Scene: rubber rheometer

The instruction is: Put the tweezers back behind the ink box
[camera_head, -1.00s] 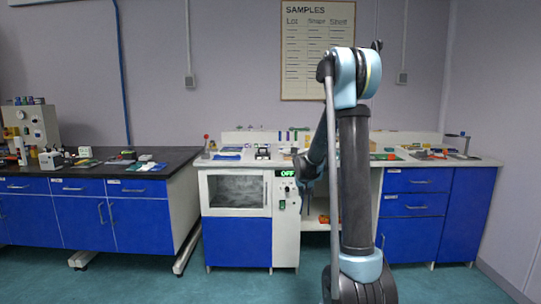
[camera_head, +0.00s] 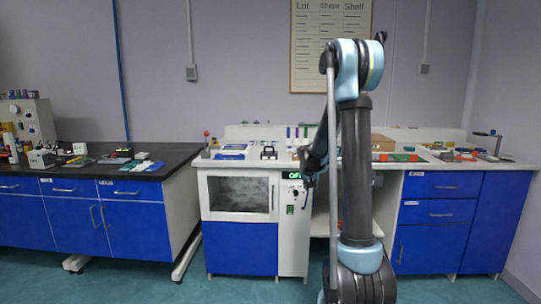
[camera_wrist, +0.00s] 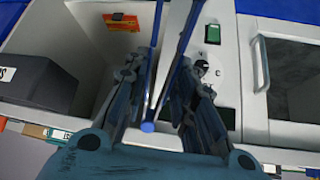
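Blue tweezers (camera_wrist: 153,80) show in the wrist view as a narrow V between the fingers of my gripper (camera_wrist: 163,70). The closed end is near my palm and the two arms run out past the fingertips. My gripper appears shut on them. In the head view my gripper (camera_head: 307,172) hangs low in front of the white machine, and the tweezers cannot be made out there. A dark box (camera_wrist: 40,80) with a white label lies at the left of the wrist view, in an open bay. I cannot tell whether it is the ink box.
The white machine (camera_head: 239,178) has a glass door and a lit display. An open bay lies to its right, partly behind my arm. An orange label (camera_wrist: 121,22) shows in the bay. A cardboard box (camera_head: 382,144) and small items crowd the counter. The floor in front is clear.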

